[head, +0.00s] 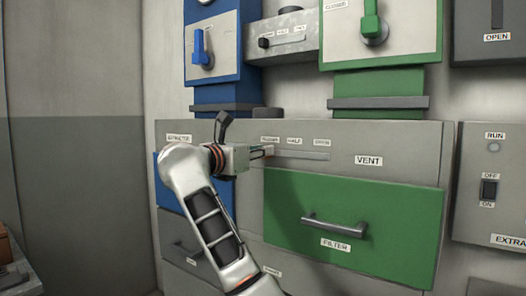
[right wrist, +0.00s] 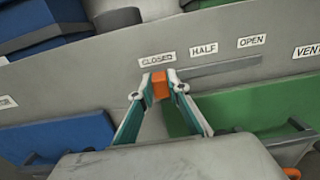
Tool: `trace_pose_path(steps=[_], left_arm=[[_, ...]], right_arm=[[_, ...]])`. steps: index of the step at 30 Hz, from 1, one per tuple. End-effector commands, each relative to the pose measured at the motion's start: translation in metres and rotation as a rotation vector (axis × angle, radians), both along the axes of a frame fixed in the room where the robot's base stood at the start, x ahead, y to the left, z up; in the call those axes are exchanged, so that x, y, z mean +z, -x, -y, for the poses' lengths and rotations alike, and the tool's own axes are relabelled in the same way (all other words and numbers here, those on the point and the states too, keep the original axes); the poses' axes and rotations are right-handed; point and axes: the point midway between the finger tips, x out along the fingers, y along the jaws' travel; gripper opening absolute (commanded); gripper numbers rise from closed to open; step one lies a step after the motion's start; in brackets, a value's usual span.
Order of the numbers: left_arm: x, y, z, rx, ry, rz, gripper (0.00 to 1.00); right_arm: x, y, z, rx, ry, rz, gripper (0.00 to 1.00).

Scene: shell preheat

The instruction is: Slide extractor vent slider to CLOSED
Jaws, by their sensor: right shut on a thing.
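The extractor vent slider is an orange knob (right wrist: 160,85) at the left end of a grey slot (right wrist: 222,68) in the right wrist view. It sits just below the CLOSED label (right wrist: 157,60); the HALF label (right wrist: 204,49) and OPEN label (right wrist: 252,41) are further right. My right gripper (right wrist: 159,80) is shut on the knob, one finger on each side. In the head view the same gripper (head: 268,151) reaches the slot's left end from the left, and the knob is mostly hidden by the fingers. My left gripper is out of view.
Below the slot is a green FILTER drawer (head: 385,215) with a protruding handle (head: 334,225). Blue (head: 212,73) and green (head: 425,45) lever boxes and a small grey slider box (head: 285,40) sit above. A switch panel (head: 490,150) is at right.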

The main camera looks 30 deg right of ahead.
Motion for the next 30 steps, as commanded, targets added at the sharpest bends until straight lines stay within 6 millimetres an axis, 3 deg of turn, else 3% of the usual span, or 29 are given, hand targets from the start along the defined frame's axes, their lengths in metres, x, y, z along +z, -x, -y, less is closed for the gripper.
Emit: trace_pose_path(steps=[1,3,17,30], left_arm=[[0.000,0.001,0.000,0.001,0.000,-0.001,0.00],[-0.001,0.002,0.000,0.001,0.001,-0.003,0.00],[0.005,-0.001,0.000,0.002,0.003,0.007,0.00],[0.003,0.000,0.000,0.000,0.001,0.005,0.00]], right_arm=[[0.002,-0.001,-0.002,0.006,0.003,-0.001,0.19],[0.002,-0.001,-0.001,0.006,0.003,-0.001,0.33],[0.001,0.003,-0.010,0.005,0.001,0.000,0.33],[0.001,0.034,-0.086,0.008,-0.001,0.000,0.33]])
